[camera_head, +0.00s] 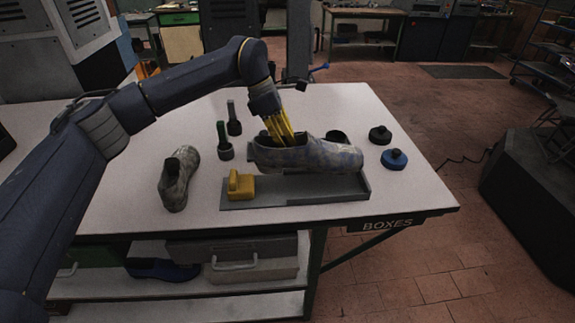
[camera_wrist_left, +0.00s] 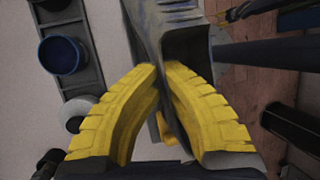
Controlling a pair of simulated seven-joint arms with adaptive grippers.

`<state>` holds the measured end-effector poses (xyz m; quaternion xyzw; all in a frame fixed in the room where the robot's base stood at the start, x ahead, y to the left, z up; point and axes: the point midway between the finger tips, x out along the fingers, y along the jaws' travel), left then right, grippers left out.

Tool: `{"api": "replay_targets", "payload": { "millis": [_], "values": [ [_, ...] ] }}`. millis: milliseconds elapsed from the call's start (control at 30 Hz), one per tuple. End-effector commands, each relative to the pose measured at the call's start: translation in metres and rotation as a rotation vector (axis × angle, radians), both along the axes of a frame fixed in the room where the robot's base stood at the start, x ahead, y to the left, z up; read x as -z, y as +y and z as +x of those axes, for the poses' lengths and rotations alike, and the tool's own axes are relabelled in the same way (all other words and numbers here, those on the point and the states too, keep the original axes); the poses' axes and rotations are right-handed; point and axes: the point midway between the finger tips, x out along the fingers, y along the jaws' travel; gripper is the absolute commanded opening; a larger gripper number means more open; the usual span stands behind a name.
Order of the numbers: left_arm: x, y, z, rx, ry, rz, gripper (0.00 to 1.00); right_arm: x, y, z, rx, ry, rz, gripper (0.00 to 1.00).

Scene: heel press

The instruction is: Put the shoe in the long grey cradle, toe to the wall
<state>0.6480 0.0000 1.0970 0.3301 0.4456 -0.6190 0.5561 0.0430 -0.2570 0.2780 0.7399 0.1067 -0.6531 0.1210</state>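A grey, mottled shoe (camera_head: 318,156) hangs over the back side of the long grey cradle (camera_head: 300,199), its toe pointing right. The cradle has a low raised wall at its right end and a yellow block (camera_head: 241,185) at its left end. My left gripper (camera_head: 280,138) is shut on the shoe near its heel opening. In the left wrist view its yellow fingers (camera_wrist_left: 165,80) pinch the shoe's edge (camera_wrist_left: 160,22). The shoe looks raised, apart from the cradle floor.
A second grey shoe (camera_head: 178,179) stands left of the cradle. Two dark handled pieces (camera_head: 225,141) stand behind it. A black knob (camera_head: 380,134) and a blue knob (camera_head: 394,159) sit at the right.

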Motion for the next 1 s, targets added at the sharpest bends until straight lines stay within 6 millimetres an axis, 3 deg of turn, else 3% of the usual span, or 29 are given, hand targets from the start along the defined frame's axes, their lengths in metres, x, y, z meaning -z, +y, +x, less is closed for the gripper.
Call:
{"api": "replay_targets", "payload": {
  "millis": [200, 567, 833, 1000],
  "values": [
    [0.030, 0.000, 0.000, 0.000, 0.000, -0.002, 0.00, 0.000, 0.000, -0.001, 0.000, 0.001, 0.000, 0.44],
    [0.046, 0.000, 0.000, 0.000, -0.001, -0.002, 0.00, 0.000, 0.000, -0.001, 0.000, 0.002, 0.000, 0.44],
    [0.077, 0.000, 0.000, 0.000, 0.002, -0.002, 0.00, 0.000, 0.000, -0.002, 0.000, 0.002, 0.000, 0.44],
    [0.083, 0.000, 0.000, 0.001, -0.003, -0.002, 0.00, 0.000, 0.000, -0.002, 0.000, 0.002, 0.000, 0.44]
  ]
}}
